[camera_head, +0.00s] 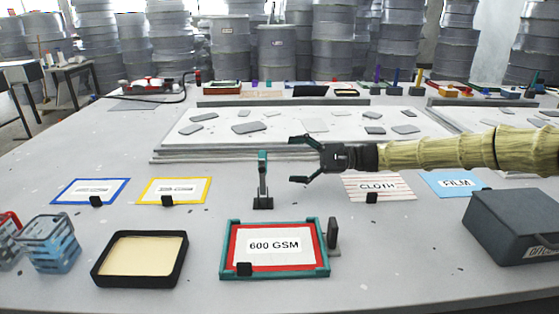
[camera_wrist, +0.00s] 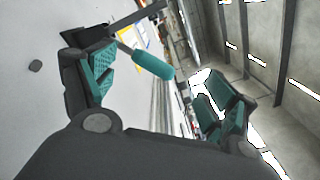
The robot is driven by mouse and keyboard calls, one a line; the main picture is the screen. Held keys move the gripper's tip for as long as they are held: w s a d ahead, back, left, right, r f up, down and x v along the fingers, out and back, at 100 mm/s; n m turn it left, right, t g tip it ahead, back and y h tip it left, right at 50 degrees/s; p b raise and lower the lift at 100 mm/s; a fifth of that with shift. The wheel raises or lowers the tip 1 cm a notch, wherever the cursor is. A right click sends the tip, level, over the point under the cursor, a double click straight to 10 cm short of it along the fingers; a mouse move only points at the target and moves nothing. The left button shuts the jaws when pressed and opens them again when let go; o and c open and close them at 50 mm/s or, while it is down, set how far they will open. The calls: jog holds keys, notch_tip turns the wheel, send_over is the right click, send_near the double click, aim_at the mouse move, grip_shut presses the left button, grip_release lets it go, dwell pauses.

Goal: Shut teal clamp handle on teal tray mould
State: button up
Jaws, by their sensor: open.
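The teal tray mould (camera_head: 325,246) lies at the front middle of the table, with a red-bordered card reading 600 GSM in it. The teal clamp handle (camera_head: 262,162) stands upright on a dark base just behind the mould. It also shows in the wrist view (camera_wrist: 153,65) as a teal grip on a metal rod, between my fingers and beyond them. My gripper (camera_head: 298,160) is open and empty, to the right of the upright handle, with its fingers pointing left toward it. In the wrist view my gripper (camera_wrist: 150,95) shows teal-padded fingers spread apart. No contact with the handle is visible.
A dark upright block (camera_head: 333,232) stands at the mould's right edge. A black tray (camera_head: 100,275) sits to the left, and a dark grey box (camera_head: 515,222) to the right. A white slab (camera_head: 290,140) with grey pieces lies behind. Table space left of the handle's base holds cards.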

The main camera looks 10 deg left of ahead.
jog(key=w+d, duration=0.1)
jog(key=d, duration=0.5)
